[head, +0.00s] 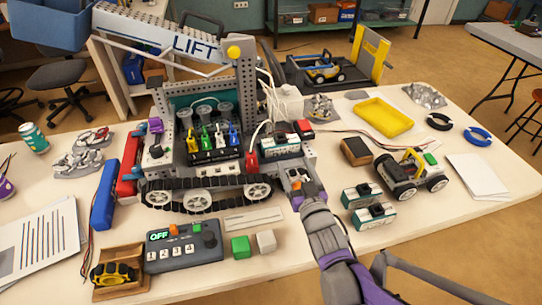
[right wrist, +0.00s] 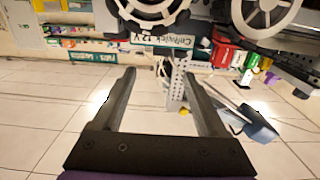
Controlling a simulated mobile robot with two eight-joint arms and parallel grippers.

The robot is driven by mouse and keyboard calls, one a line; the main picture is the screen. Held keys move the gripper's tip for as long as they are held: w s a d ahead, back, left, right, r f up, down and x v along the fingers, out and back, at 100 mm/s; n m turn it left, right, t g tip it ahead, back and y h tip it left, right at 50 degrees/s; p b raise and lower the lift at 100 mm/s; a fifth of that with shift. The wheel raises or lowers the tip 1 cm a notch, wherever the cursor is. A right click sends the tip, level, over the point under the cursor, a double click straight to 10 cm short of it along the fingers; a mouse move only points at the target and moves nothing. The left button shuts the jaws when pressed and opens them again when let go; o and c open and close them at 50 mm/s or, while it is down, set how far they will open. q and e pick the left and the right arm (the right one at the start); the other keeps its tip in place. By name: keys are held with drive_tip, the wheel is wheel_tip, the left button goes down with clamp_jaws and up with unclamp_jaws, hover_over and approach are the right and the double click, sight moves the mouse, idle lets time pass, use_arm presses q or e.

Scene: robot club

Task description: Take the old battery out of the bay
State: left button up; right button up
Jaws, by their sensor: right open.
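The tracked robot (head: 205,180) stands on the table with a grey perforated frame and a LIFT beam. A white-and-teal battery (head: 279,147) with dark terminals sits in the bay at its right side. My right gripper (head: 296,179) is just in front of and below that bay. In the right wrist view, my right gripper (right wrist: 157,82) has its two fingers apart with nothing between them. A battery label reading like "Coldwick 12V" (right wrist: 162,41) shows beyond the fingertips, apart from them. My left gripper is not in view.
Two similar batteries (head: 362,195) lie on the table right of my right arm, near a small wheeled vehicle (head: 410,172). A control box reading OFF (head: 184,247), a green cube (head: 240,246) and a white cube (head: 266,241) lie left of my arm. A yellow tray (head: 383,117) stands behind.

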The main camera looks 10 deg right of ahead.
sight(282, 140)
drive_tip(key=w, duration=0.4)
drive_tip(key=shift+w, duration=0.2)
drive_tip(key=shift+w+a+b, duration=0.15)
drive_tip(key=shift+w+b, duration=0.1)
drive_tip(key=shift+w, duration=1.2)
drive_tip(key=shift+w+a+b, duration=0.15)
drive_tip(key=shift+w+b, duration=0.1)
drive_tip(key=shift+w, duration=1.15)
drive_tip(key=shift+s+r, duration=0.1)
clamp_jaws()
